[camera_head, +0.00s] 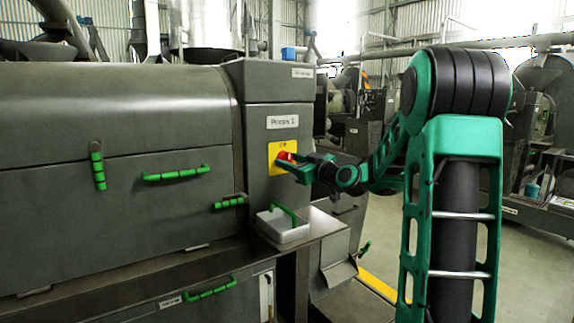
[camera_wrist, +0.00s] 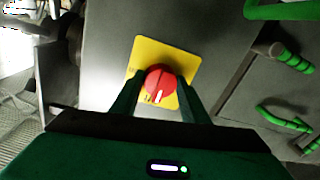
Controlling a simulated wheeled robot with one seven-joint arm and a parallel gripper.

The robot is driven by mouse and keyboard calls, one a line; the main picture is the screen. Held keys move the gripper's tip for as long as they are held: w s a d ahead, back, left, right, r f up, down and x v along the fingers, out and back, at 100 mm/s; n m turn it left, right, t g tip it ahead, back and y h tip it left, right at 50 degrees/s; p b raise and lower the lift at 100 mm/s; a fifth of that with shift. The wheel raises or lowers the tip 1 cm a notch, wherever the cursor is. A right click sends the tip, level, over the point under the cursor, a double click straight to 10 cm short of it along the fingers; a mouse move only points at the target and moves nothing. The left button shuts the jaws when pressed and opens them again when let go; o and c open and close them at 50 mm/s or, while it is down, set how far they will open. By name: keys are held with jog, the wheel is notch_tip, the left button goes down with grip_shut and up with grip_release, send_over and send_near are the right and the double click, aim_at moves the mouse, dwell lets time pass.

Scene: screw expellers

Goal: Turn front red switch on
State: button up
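The red switch (camera_head: 284,156) is a round knob on a yellow plate (camera_head: 273,168) on the front of the grey machine column labelled "Press 1". In the wrist view the red switch (camera_wrist: 160,80) sits on the yellow plate (camera_wrist: 152,48), with a white mark at its lower edge. My gripper (camera_head: 287,163) is at the switch, reaching in from the right. In the wrist view the two green fingers of my gripper (camera_wrist: 160,84) stand on either side of the knob. They look open, with narrow gaps to it; contact is hard to tell.
A white tray with a green handle (camera_head: 284,229) sits on the ledge below the switch. Green handles (camera_head: 176,174) stick out from the machine's grey panels to the left. Open floor (camera_head: 385,225) and more machines lie to the right.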

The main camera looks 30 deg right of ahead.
jog(key=shift+a+m, duration=0.1)
jog(key=shift+m, duration=0.3)
jog(key=m, duration=0.3)
jog(key=shift+f+m, duration=0.15)
jog(key=shift+m, duration=0.25)
jog(key=m, duration=0.4)
jog(key=shift+m+t+h, duration=0.3)
jog(key=shift+m+t, duration=0.1)
jog(key=shift+a+m+h, duration=0.1)
jog(key=shift+m+h, duration=0.4)
jog(key=shift+m, duration=4.3)
jog(key=shift+f, duration=0.1)
jog(key=o, duration=1.1)
jog(key=shift+c, duration=0.2)
